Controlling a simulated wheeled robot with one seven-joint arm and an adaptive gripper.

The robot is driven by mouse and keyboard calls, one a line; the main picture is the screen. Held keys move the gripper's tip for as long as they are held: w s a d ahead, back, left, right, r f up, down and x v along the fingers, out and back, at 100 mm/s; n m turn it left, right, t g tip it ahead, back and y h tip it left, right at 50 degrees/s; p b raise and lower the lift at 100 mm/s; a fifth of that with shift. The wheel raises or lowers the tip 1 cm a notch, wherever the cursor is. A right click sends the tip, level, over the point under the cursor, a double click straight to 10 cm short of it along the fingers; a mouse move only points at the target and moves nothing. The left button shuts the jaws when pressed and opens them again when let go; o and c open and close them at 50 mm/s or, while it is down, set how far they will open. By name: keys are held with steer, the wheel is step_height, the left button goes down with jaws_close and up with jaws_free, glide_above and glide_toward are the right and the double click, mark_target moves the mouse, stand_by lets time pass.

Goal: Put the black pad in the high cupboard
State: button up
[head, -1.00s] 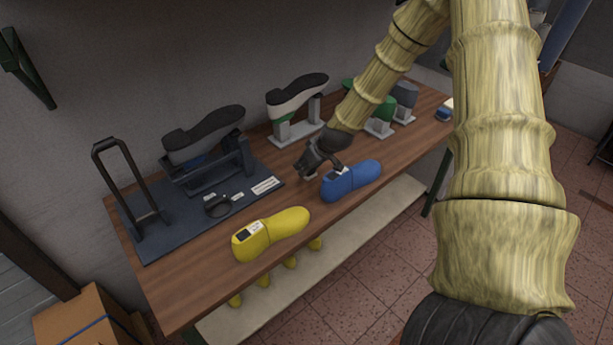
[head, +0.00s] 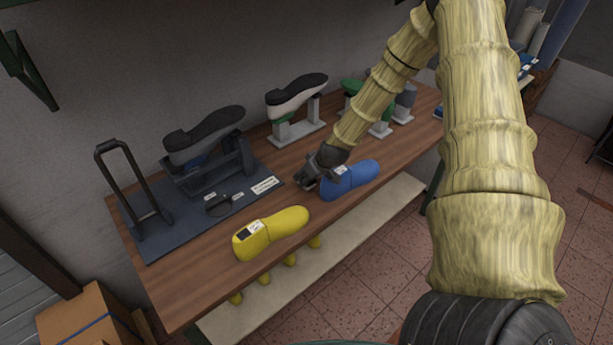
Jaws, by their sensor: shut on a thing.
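My gripper (head: 308,181) is dark and is low over the wooden bench, just left of the blue shoe last. It is shut on a small dark thing, which I take as the black pad; its outline is hard to tell from the dark fingers. The high cupboard cannot be made out in this view.
The blue last (head: 352,179) lies close right of my gripper and a yellow last (head: 272,232) lies in front. Behind stand soles on a dark stand (head: 215,165) and a grey stand (head: 300,126). A green bracket (head: 28,58) is on the wall. Bare bench (head: 180,290) shows front left.

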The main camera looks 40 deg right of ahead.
steer(key=shift+f, duration=0.1)
steer(key=o, duration=1)
